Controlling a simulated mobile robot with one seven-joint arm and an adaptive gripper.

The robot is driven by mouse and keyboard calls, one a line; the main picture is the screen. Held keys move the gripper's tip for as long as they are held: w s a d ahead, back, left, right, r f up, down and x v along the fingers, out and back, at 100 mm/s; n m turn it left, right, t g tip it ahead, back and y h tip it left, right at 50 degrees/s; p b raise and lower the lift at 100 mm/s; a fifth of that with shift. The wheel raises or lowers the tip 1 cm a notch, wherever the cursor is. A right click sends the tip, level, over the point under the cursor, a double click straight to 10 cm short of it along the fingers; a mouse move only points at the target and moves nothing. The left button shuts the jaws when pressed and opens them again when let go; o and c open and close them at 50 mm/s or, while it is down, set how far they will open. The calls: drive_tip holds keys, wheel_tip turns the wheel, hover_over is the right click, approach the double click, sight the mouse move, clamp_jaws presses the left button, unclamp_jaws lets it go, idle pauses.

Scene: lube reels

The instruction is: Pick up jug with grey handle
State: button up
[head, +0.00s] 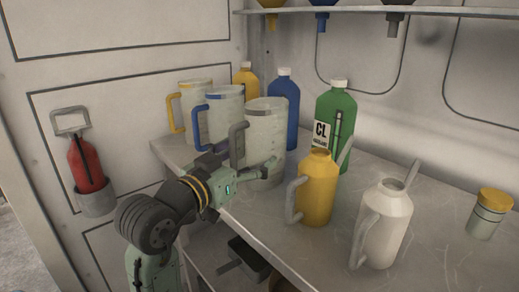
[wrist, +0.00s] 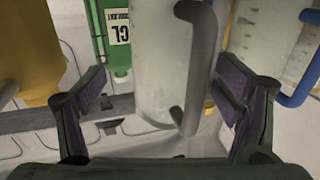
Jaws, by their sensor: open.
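The jug with the grey handle (head: 266,140) is a pale, translucent measuring jug standing upright on the bench near its front edge. Its grey handle (head: 236,146) faces my arm. My gripper (head: 218,165) is at the handle side of this jug in the head view, partly overlapping it. In the wrist view my gripper (wrist: 163,100) is open, with one finger on each side of the jug. The jug body (wrist: 160,60) and its grey handle (wrist: 205,65) lie between the fingers, with visible gaps. I cannot tell how deep the handle is between them.
A blue-handled jug (head: 226,118) stands close behind, with a yellow-handled jug (head: 195,95) beyond. A green bottle (head: 342,115), a yellow can (head: 318,190) and a white can (head: 385,225) stand to the right. A shelf (head: 440,11) runs above. Bare bench (head: 440,185) lies at right.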

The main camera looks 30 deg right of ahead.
sight(254, 148)
drive_tip(key=p+x, duration=0.1)
drive_tip(key=x, duration=0.4)
drive_tip(key=shift+w+r+p, duration=0.15)
drive_tip(key=shift+w+p, duration=0.05)
drive_tip(key=shift+p, duration=0.15)
drive_tip(key=c, duration=1.5)
